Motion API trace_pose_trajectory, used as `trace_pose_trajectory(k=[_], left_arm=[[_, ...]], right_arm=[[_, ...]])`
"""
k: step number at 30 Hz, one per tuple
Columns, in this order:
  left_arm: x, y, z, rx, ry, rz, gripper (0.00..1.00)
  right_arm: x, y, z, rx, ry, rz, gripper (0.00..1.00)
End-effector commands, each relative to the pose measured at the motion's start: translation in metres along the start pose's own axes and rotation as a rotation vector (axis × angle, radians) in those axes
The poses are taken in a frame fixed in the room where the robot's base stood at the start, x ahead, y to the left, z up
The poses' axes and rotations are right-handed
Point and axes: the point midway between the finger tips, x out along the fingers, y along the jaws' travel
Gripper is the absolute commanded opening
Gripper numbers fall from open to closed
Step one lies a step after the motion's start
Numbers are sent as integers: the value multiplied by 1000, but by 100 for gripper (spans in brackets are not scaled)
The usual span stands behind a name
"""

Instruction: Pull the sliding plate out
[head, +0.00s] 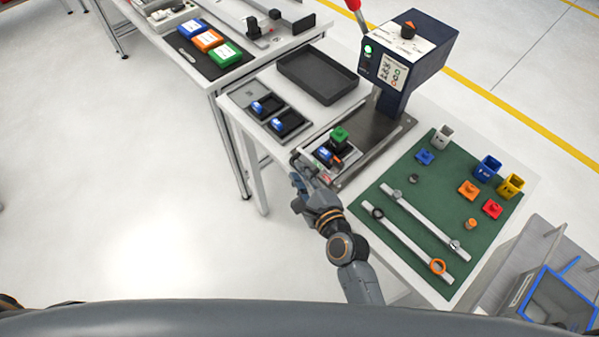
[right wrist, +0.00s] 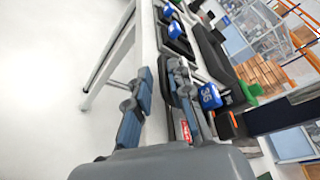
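The sliding plate (head: 352,158) is a grey plate at the front of the dark blue press (head: 405,60), on the press's metal base. It carries a blue block (head: 323,153) and a green block (head: 340,137) in dark holders. The blue block also shows in the right wrist view (right wrist: 209,96). My right gripper (head: 299,170) is at the plate's front left edge. In the right wrist view my right gripper (right wrist: 160,100) has its fingers apart, one beside the plate's front end. Whether they touch the plate or a handle is unclear. My left gripper is not in view.
A green mat (head: 400,180) to the right holds white rails, rings and several coloured blocks. A black tray (head: 317,75) and two dark holders with blue pieces (head: 285,123) stand behind and left of the plate. The floor (head: 120,200) left of the table is clear.

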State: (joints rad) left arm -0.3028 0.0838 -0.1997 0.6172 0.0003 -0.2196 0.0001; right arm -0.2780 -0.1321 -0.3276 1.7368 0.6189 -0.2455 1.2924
Motion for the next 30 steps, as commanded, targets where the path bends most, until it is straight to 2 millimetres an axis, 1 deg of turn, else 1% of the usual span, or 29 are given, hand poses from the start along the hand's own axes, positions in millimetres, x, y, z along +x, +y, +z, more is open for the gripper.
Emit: trace_pose_trajectory(k=[5, 9, 12, 15, 18, 21, 30], left_arm=[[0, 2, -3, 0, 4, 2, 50], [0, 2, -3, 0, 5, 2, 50], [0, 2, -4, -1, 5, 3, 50], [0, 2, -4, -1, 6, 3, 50], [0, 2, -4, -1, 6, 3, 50], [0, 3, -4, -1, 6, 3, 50], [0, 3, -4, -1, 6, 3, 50]], right_arm=[[-34, 2, -1, -1, 2, 4, 20], [-65, 2, 0, -1, 0, 5, 20], [-84, 2, 0, 0, 0, 4, 20], [-99, 2, 1, -1, 0, 5, 20], [-108, 2, 1, 0, -1, 3, 20], [-113, 2, 1, 0, -1, 3, 20], [-114, 1, 1, 1, -1, 2, 20]])
